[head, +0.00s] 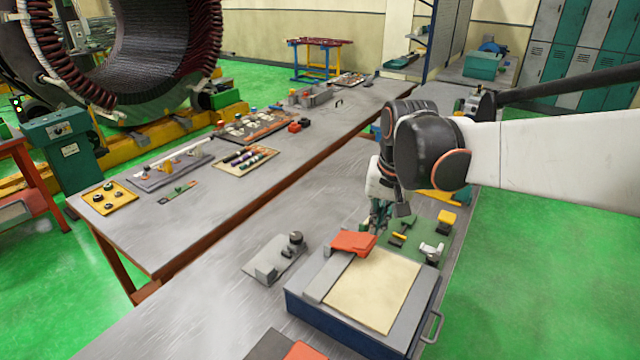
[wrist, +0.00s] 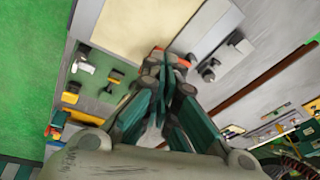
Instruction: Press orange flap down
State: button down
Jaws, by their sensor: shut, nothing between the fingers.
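The orange flap (head: 353,243) sits at the far end of a grey strip on a blue box with a cream top panel (head: 374,288). In the head view the flap looks slightly tilted; its exact angle is hard to tell. My gripper (head: 379,218) points down just behind the flap's far right edge; whether it touches is unclear. In the wrist view my gripper (wrist: 172,60) has its green fingers shut and empty, with their tips over a small visible piece of the orange flap (wrist: 156,53). The fingers hide most of the flap there.
A green board (head: 405,236) with small yellow and metal parts lies behind the box. A grey metal fixture (head: 276,260) stands left of it. A long bench (head: 200,222) with tool trays runs along the left.

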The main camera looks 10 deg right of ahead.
jog(key=w+d+f+m+g+p, duration=0.1)
jog(key=w+f+m+g+p, duration=0.15)
jog(key=w, duration=0.45)
jog(key=p, duration=0.2)
send_over(364, 239)
notch_tip(364, 239, down, 3)
jog(key=shift+w+d+f+m+g+y+p, duration=0.3)
jog(key=shift+w+d+f+m+g, duration=0.15)
jog(key=shift+g, duration=0.1)
jog(key=shift+s, duration=0.1)
jog(key=shift+s+a+f+b, duration=0.15)
jog(key=shift+f+b, duration=0.8)
jog(key=shift+f, duration=0.8)
jog(key=shift+s+a+f+b, duration=0.15)
jog(key=shift+f+b, duration=0.8)
jog(key=shift+f, duration=0.75)
